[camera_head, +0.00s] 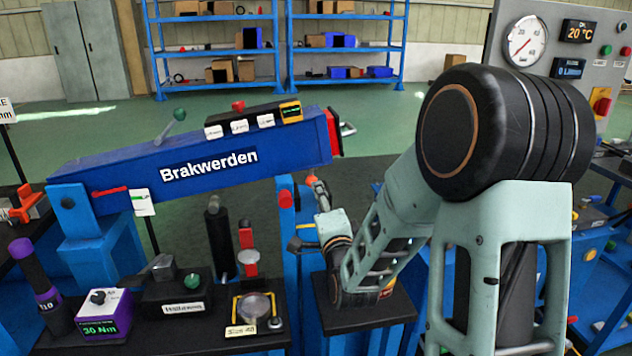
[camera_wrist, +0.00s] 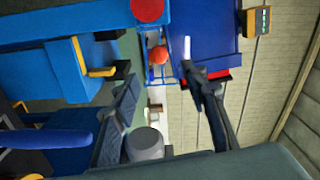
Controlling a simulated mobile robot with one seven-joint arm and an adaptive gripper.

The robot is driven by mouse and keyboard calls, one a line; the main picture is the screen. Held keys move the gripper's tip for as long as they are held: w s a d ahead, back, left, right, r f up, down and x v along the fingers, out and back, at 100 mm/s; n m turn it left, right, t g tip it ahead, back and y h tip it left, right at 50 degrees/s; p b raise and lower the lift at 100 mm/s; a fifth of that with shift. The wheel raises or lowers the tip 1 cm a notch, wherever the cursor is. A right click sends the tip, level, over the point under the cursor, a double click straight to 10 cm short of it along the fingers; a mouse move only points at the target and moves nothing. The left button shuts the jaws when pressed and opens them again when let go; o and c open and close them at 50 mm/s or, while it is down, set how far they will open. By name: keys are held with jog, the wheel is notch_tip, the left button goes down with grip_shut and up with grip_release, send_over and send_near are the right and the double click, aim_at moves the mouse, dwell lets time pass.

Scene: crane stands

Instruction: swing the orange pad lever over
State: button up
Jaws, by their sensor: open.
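A small orange-red round piece (camera_head: 312,181) shows just beyond my gripper, near the right end of the blue boom. In the wrist view an orange ball-like piece (camera_wrist: 157,55) lies between and beyond the fingers. I cannot tell for certain whether it is the orange pad lever; its shaft and base are mostly hidden. My gripper (camera_wrist: 162,98) is open and empty, its dark fingers spread apart. In the head view my gripper (camera_head: 309,218) is small and partly hidden by my wrist. I see no clear contact with the orange piece.
The blue Brakwerden boom (camera_head: 270,140) rises left of my arm. A blue post with a red disc (camera_head: 285,198) stands beside my gripper. A yellow piece (camera_wrist: 100,71) sits nearby. The bench (camera_head: 190,335) holds several devices, including a purple-and-white box (camera_head: 103,313).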

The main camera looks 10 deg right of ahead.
aim_at(312, 179)
jog(key=w, duration=0.5)
jog(key=w+b, duration=0.1)
jog(key=w, duration=0.4)
jog(key=shift+w+a+f, duration=0.15)
jog(key=shift+w+a, duration=0.05)
jog(key=shift+w, duration=0.15)
jog(key=shift+c, duration=0.5)
grip_shut()
